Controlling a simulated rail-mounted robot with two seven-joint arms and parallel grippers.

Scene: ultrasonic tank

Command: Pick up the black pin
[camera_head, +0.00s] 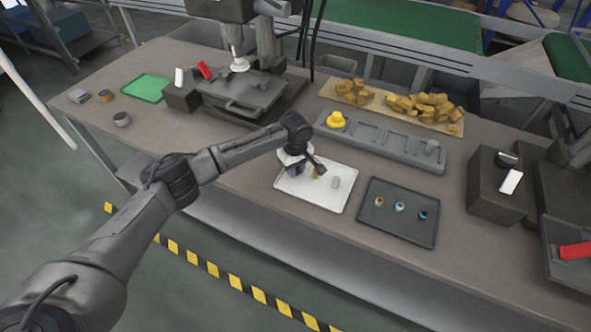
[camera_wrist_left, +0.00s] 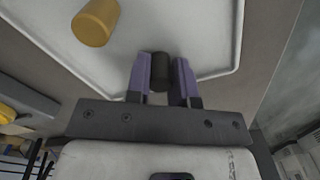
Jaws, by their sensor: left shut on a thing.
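The black pin (camera_wrist_left: 160,72) is a dark, short cylinder between the two purple fingers of my left gripper (camera_wrist_left: 161,78) in the left wrist view. The fingers press on it from both sides. It is over the white tray (camera_wrist_left: 200,25); I cannot tell whether it touches the tray. In the head view my left gripper (camera_head: 297,170) is over the white tray (camera_head: 336,206), and the pin is hidden there. A yellow-brown pin (camera_wrist_left: 96,22) stands on the tray near the gripper; it also shows in the head view (camera_head: 317,174). My right gripper is not in view.
A light grey pin (camera_head: 336,182) stands on the white tray. A dark tray (camera_head: 400,229) with several ringed pieces lies to the right. Behind is a grey fixture (camera_head: 386,141) with a yellow piece (camera_head: 337,119) and a grey piece. A black box (camera_head: 493,187) stands further right.

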